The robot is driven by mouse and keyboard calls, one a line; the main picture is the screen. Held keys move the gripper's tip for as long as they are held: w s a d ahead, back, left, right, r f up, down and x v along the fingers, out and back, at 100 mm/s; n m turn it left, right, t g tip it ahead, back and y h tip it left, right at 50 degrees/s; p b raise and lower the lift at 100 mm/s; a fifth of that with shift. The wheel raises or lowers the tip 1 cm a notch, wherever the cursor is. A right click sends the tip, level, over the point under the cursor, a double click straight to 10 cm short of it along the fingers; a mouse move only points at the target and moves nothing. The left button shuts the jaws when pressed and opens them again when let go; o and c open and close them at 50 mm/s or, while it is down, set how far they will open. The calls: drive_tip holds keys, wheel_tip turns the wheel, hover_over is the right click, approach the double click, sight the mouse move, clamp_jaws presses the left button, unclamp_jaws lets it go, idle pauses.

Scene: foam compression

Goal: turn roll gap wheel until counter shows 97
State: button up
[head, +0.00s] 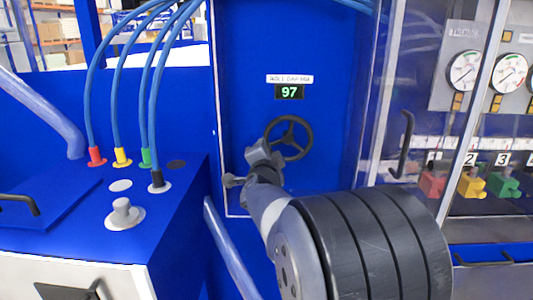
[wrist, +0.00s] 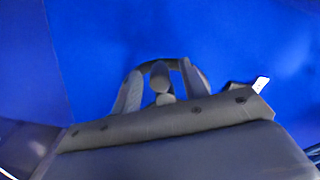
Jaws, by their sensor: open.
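The roll gap wheel (head: 304,130) is a dark spoked handwheel on the blue panel in the head view. Above it, the counter (head: 289,91) shows 97 in green digits under a white label. My gripper (head: 248,167) is at the wheel's lower left in the head view, its arm hiding a little of that side. In the wrist view my gripper (wrist: 162,86) is open, with its two grey fingers apart and part of the dark wheel (wrist: 152,66) between and beyond them. I cannot tell whether the fingers touch the rim.
Blue hoses run to red, yellow, green and black fittings (head: 122,157) at left. A clear door with a dark handle (head: 403,144) stands right of the wheel, before gauges (head: 464,71) and coloured valves (head: 471,184). The blue panel below the counter is otherwise bare.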

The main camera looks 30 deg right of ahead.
drive_tip(key=v, duration=1)
drive_tip(key=shift+s+a, duration=0.25)
drive_tip(key=shift+s, duration=0.05)
drive_tip(key=shift+w, duration=0.1)
drive_tip(key=x, duration=1)
drive_tip(key=shift+w+d, duration=0.25)
drive_tip(key=shift+d, duration=0.05)
